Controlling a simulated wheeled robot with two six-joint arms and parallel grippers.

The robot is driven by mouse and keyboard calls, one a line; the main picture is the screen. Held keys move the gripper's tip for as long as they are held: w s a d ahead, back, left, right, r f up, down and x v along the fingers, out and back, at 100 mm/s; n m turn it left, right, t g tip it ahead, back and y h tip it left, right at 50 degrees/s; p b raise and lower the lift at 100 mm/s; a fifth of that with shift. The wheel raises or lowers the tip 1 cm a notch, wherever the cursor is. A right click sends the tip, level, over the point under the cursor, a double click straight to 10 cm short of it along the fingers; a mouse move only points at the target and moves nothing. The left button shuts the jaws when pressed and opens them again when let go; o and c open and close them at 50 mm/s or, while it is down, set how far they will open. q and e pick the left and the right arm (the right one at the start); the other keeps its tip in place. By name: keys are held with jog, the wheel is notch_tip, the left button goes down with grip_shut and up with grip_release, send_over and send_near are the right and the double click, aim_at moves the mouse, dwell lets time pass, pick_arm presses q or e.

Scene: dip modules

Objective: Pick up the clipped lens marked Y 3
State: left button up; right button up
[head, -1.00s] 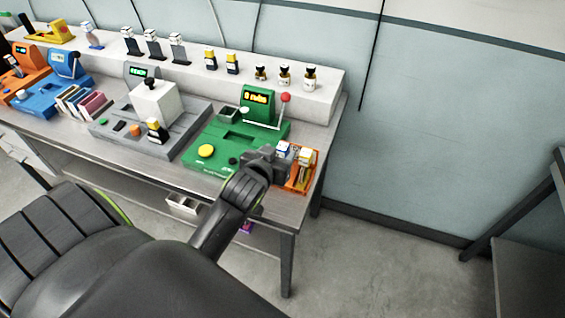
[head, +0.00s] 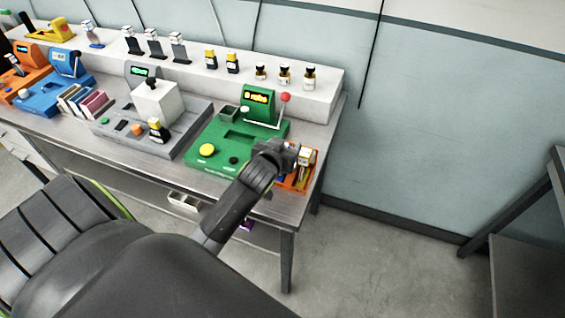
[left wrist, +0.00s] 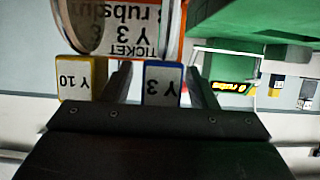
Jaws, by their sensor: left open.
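The clipped lens marked Y 3 has a blue clip with a white label (left wrist: 162,84), upside down in the left wrist view. A clear round lens edge shows above it. My left gripper (head: 282,152) is open over the orange tray (head: 303,185) at the table's right end. In the left wrist view the open fingers (left wrist: 160,78) stand on either side of the Y 3 clip. I cannot tell whether they touch it. In the head view the gripper hides this lens. A yellow clip marked Y 10 (left wrist: 77,80) sits just outside one finger.
A ticket reading Y 3 (left wrist: 128,30) shows behind the lenses. A green machine (head: 225,145) with a red-knobbed lever (head: 285,98) stands left of the tray. A grey machine (head: 150,125) is farther left.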

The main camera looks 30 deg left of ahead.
pick_arm(q)
jog(key=shift+c, duration=0.3)
grip_shut()
jog(key=shift+r, duration=0.1)
